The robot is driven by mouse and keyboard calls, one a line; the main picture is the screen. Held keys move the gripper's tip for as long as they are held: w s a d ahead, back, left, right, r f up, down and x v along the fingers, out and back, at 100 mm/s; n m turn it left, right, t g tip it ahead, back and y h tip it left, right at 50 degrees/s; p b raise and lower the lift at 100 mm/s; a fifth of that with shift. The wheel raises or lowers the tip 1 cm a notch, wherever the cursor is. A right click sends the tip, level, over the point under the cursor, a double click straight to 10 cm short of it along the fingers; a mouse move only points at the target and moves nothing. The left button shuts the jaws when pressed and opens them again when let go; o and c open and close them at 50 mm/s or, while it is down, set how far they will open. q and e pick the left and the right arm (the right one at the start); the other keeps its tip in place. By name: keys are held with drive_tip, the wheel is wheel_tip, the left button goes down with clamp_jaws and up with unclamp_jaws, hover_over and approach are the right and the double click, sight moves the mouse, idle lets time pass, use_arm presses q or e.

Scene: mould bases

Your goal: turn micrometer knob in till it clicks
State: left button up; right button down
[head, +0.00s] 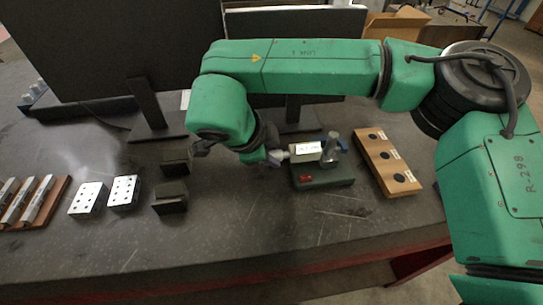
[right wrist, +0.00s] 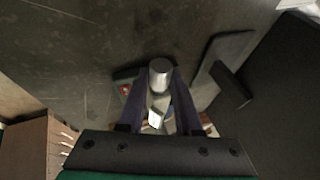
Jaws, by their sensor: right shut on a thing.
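The micrometer stands on a dark green base (head: 322,178) at the middle of the table, with a white label block (head: 306,148) and an upright clear cylinder (head: 330,150) on it. Its metal knob (right wrist: 160,72) shows in the right wrist view between the two fingers. My right gripper (head: 277,157) reaches in from the left side of the base, at the knob end. In the right wrist view my right gripper (right wrist: 160,95) is shut on the knob. The fingers and arm hide part of the micrometer. My left gripper is not in view.
A wooden board with black round recesses (head: 372,143) lies right of the base. Dark blocks (head: 170,198), perforated metal blocks (head: 88,198) and a wooden rack with metal bars (head: 48,190) lie left. Monitors stand behind. The table front is clear.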

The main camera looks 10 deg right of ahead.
drive_tip(key=shift+r, duration=0.1)
drive_tip(key=c, duration=0.6)
unclamp_jaws()
drive_tip(key=b+v, duration=0.1)
drive_tip(key=v, duration=1.3)
drive_tip(key=shift+s+r, duration=0.2)
drive_tip(key=shift+r, duration=0.05)
drive_tip(key=shift+a, duration=0.15)
